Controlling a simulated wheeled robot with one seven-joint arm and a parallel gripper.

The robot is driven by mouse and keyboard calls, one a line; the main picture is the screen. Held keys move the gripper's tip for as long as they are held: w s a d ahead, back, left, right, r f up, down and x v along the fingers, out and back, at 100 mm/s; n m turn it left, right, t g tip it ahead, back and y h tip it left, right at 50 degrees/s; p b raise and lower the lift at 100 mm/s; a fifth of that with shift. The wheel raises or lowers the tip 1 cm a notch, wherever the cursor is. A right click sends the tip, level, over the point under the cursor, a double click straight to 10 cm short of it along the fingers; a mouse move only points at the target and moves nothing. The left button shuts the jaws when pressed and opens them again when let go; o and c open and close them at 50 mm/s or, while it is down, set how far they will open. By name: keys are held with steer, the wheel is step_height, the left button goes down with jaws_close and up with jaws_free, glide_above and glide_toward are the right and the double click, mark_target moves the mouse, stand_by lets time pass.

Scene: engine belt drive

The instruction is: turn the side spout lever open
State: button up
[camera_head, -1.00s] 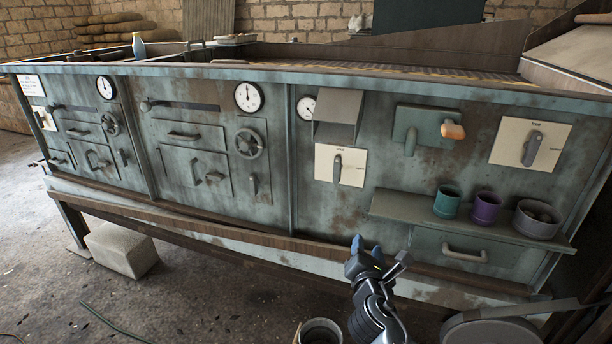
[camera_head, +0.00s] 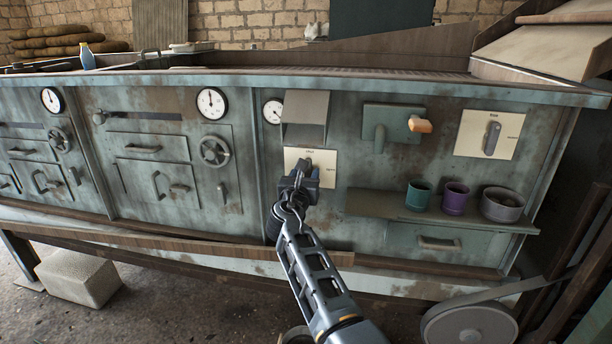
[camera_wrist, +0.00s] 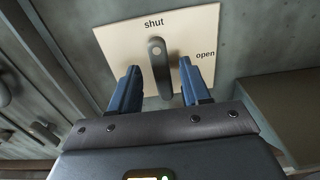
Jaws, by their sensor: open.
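A dark grey lever (camera_wrist: 158,62) is mounted on a cream plate (camera_wrist: 120,38) marked "shut" at the top and "open" at the right. The lever stands roughly upright, its upper end below the word "shut". In the head view this plate (camera_head: 329,158) sits on the green panel below a grey hood, and my arm hides most of its lever. My gripper (camera_head: 304,174) is in front of this plate. In the wrist view my open gripper (camera_wrist: 159,70) has one blue finger on each side of the lever, with gaps visible. Contact cannot be told.
A grey hood (camera_head: 304,119) juts out above the plate. A shelf (camera_head: 371,206) to the right holds a green cup (camera_head: 418,196), a purple cup (camera_head: 455,198) and a grey bowl (camera_head: 502,205). Another lever plate (camera_head: 465,132) is farther right.

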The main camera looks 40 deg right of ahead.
steer(key=shift+x, duration=0.95)
steer(key=shift+s, duration=0.1)
steer(key=shift+c, duration=0.3)
jaws_close()
